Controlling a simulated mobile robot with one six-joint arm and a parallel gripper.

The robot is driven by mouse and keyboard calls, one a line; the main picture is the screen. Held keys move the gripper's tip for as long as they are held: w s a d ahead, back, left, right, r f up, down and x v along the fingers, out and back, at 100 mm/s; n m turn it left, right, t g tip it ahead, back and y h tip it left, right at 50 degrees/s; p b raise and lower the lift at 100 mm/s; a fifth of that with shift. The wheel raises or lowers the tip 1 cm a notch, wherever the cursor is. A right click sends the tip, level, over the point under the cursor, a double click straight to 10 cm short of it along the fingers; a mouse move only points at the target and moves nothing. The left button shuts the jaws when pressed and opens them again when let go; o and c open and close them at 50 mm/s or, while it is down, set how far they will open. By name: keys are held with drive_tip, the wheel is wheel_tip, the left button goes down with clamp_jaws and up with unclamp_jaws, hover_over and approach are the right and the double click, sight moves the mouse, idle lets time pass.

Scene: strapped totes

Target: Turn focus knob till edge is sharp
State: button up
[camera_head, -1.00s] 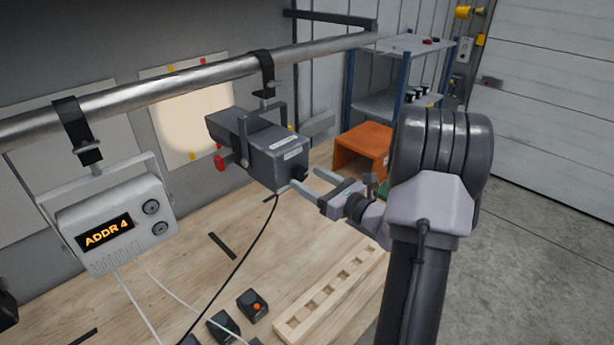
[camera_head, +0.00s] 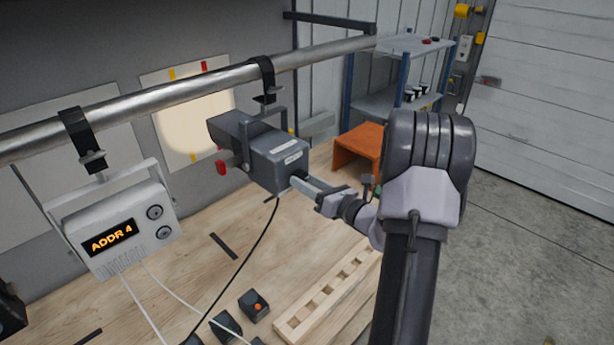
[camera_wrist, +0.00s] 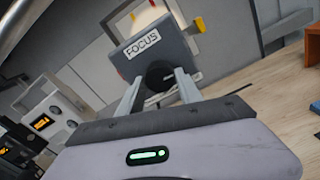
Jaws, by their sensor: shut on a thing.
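A dark grey spotlight (camera_head: 262,158) hangs from the metal pipe by a black clamp. In the wrist view its rear face (camera_wrist: 170,48) carries a FOCUS label (camera_wrist: 143,43), with a black round focus knob (camera_wrist: 159,76) below it. My gripper (camera_head: 298,182) is at this rear face. Its two fingers stand on either side of the knob, shut on it; the fingers hide part of the knob in the head view. The spotlight's warm bright patch (camera_head: 190,125) lies on a pale wall panel; its edge looks somewhat soft.
A white control box (camera_head: 115,228) reading ADDR 4 hangs from the pipe (camera_head: 180,85) at left. A black cable drops from the spotlight to the wooden bench (camera_head: 185,275). A slotted wooden block (camera_head: 325,300) and an orange stand (camera_head: 360,147) are nearby.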

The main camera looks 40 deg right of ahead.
drive_tip(key=o, duration=1.4)
drive_tip(key=shift+c, duration=0.2)
drive_tip(key=s+d+b, duration=0.1)
drive_tip(key=s+b, duration=0.1)
drive_tip(key=s, duration=1.5)
drive_tip(key=shift+s+d, duration=0.15)
drive_tip(key=shift+s, duration=0.05)
